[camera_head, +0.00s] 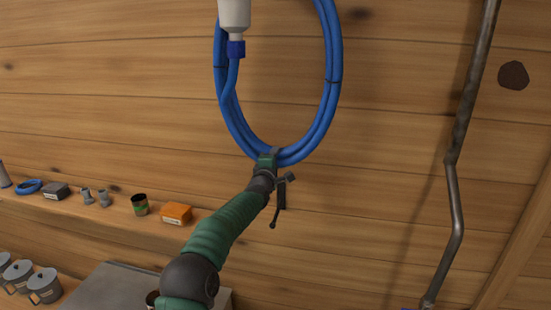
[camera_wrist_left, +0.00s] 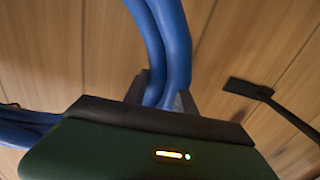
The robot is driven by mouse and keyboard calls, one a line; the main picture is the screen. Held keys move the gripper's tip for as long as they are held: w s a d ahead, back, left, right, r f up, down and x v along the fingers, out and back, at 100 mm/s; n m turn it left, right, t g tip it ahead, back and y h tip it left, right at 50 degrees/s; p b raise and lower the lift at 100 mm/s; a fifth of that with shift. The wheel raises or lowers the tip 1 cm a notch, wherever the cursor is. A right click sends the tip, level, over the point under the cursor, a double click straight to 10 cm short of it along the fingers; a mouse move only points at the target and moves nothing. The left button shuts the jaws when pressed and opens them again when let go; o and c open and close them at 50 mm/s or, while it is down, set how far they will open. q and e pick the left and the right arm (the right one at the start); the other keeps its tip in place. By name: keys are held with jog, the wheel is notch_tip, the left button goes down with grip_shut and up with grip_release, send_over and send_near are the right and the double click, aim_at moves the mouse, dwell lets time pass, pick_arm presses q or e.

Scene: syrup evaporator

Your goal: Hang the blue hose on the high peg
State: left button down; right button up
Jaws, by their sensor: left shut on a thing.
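The blue hose (camera_head: 333,65) is a coiled loop held up in front of the plank wall in the head view. Its top runs out of the picture, and a white fitting with a blue collar (camera_head: 236,48) hangs at its upper left. My left gripper (camera_head: 270,158) is shut on the bottom of the coil. In the left wrist view the hose strands (camera_wrist_left: 165,45) pass between the dark jaws of the left gripper (camera_wrist_left: 165,112). A dark peg or hook (camera_head: 282,193) shows on the wall just below the gripper. No high peg can be made out. My right gripper is not in view.
A wall shelf (camera_head: 70,208) at the left carries an orange box (camera_head: 176,213), a dark cup (camera_head: 140,204) and other small items. Metal pots (camera_head: 44,286) stand below it. A metal pipe (camera_head: 457,200) runs down the wall at the right.

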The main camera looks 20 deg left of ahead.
pick_arm(q)
jog(key=shift+r+b, duration=0.25)
jog(key=shift+b, duration=0.05)
jog(key=shift+w+a+f+b, duration=0.1)
jog(key=shift+w+f+b, duration=0.1)
jog(key=shift+f, duration=0.3)
jog(key=shift+w+f+b, duration=0.1)
jog(key=shift+f+b, duration=0.1)
jog(key=shift+f, duration=0.25)
jog(key=shift+w+a+f, duration=0.1)
jog(key=shift+w+f, duration=0.25)
jog(key=shift+f, duration=0.1)
jog(key=shift+s+r, duration=0.1)
jog(key=shift+s, duration=0.05)
jog(key=c, duration=1.1)
grip_release()
jog(key=shift+o, duration=0.9)
jog(key=shift+s, duration=0.1)
